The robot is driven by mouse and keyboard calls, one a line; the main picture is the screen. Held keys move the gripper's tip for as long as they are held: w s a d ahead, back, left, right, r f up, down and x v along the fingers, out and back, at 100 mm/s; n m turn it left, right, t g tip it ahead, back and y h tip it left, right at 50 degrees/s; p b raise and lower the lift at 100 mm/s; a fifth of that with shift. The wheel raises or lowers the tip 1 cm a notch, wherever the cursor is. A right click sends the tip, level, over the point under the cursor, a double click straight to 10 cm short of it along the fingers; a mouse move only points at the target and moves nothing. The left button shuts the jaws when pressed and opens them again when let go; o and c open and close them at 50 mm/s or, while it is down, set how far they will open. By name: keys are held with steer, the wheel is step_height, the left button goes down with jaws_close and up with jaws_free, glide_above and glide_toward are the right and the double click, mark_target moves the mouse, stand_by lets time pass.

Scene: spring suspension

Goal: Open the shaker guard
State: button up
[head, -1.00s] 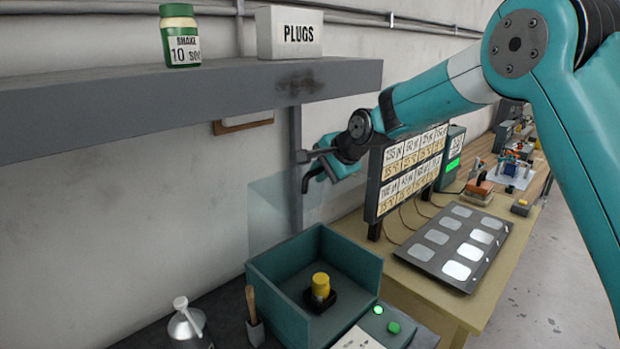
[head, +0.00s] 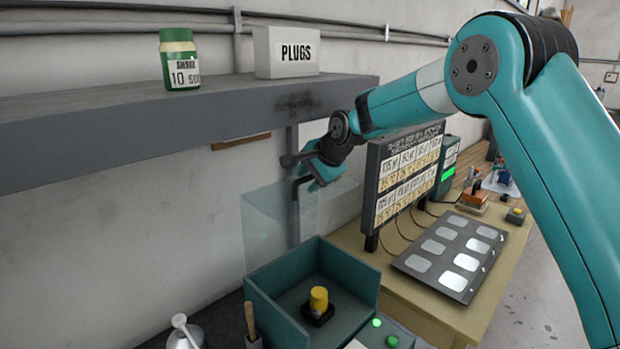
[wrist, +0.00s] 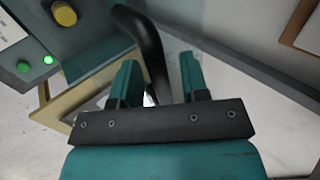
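The shaker guard (head: 265,225) is a clear, faintly tinted panel that stands raised behind and above the open teal shaker box (head: 262,295). A black bent handle (head: 295,190) shows by the guard's upper part; the wrist view shows a black curved handle (wrist: 150,50) running down between my fingers. My gripper (head: 308,172) is at this handle, below the shelf. In the wrist view its fingers (wrist: 160,80) are apart, one on each side of the handle, with narrow gaps showing. A yellow plug-like part (head: 319,299) sits on a black base in the box.
A grey shelf (head: 180,105) with a green jar (head: 180,60) and a PLUGS box (head: 287,52) hangs over the area. A label board (head: 408,170) stands close right of my gripper. Green buttons (head: 392,341) sit before the box. A bottle (head: 185,333) stands left.

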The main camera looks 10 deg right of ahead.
steer(key=b+v, duration=0.6)
steer(key=v, duration=1.1)
steer(key=shift+s+r+b, duration=0.2)
steer(key=shift+b, duration=0.2)
steer(key=shift+f, duration=0.1)
steer(key=s+a+f+n+g+b, duration=0.2)
steer(key=s+f+n+b, duration=0.4)
steer(key=s+f, duration=0.8)
steer(key=s+a+f+n+g+b, duration=0.3)
steer(key=s+f+n+b, duration=0.3)
steer(key=s+f+n, duration=0.6)
steer(key=s+f+g, duration=0.1)
steer(key=s+f, duration=0.2)
steer(key=s, duration=0.6)
steer(key=shift+s+n, duration=0.2)
steer(key=shift+n, duration=0.1)
